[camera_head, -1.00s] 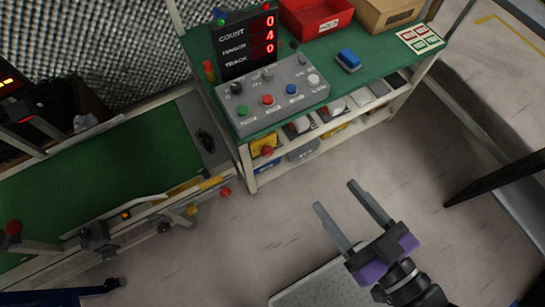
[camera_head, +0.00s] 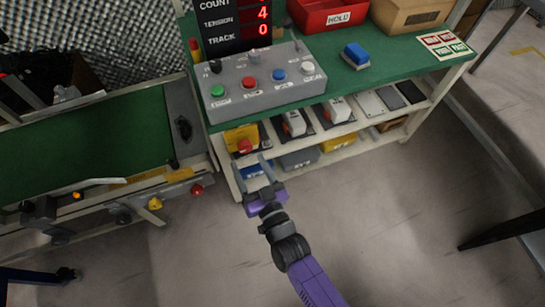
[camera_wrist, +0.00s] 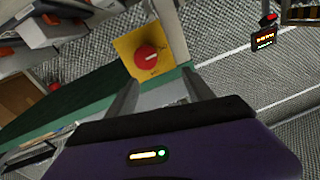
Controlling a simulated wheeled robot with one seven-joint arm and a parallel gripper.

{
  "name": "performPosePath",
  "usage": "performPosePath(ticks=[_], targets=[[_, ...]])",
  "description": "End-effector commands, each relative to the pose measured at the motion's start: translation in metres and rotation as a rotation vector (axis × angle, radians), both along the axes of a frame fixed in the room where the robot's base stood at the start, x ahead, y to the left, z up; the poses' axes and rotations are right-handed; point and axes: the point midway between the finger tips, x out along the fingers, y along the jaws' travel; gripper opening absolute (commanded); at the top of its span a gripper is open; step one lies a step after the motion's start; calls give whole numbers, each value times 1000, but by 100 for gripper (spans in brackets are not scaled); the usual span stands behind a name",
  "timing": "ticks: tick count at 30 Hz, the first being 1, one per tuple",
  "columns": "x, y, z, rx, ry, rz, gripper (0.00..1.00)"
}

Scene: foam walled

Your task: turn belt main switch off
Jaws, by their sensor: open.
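A red rotary switch (camera_head: 244,146) sits on a yellow plate (camera_head: 236,134) at the left end of the shelf under the green bench. In the wrist view, the red knob (camera_wrist: 146,57) faces me on its yellow plate (camera_wrist: 126,45), with a pale mark lying nearly sideways across it. The lettering on the plate is too small to read. My gripper (camera_head: 252,168) is open and empty, just in front of and below the switch. In the wrist view, my gripper's fingers (camera_wrist: 159,80) point toward the plate, one to each side of the knob, apparently short of it.
A grey button box (camera_head: 265,82) stands on the green bench above, beside a display (camera_head: 232,22). Several white-and-dark devices (camera_head: 295,122) sit along the shelf. A conveyor (camera_head: 90,145) with red and yellow knobs is at left.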

Motion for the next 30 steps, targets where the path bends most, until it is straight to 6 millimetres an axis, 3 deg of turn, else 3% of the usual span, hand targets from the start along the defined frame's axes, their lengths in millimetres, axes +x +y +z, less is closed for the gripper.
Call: performPosePath(ticks=[3,5,21,30], targets=[[-6,-1,-25,-16,38,-3,61],[-5,-2,-29,-19,40,-9,61],[59,20,-27,-24,30,-11,61],[67,22,-26,-25,31,-11,61]])
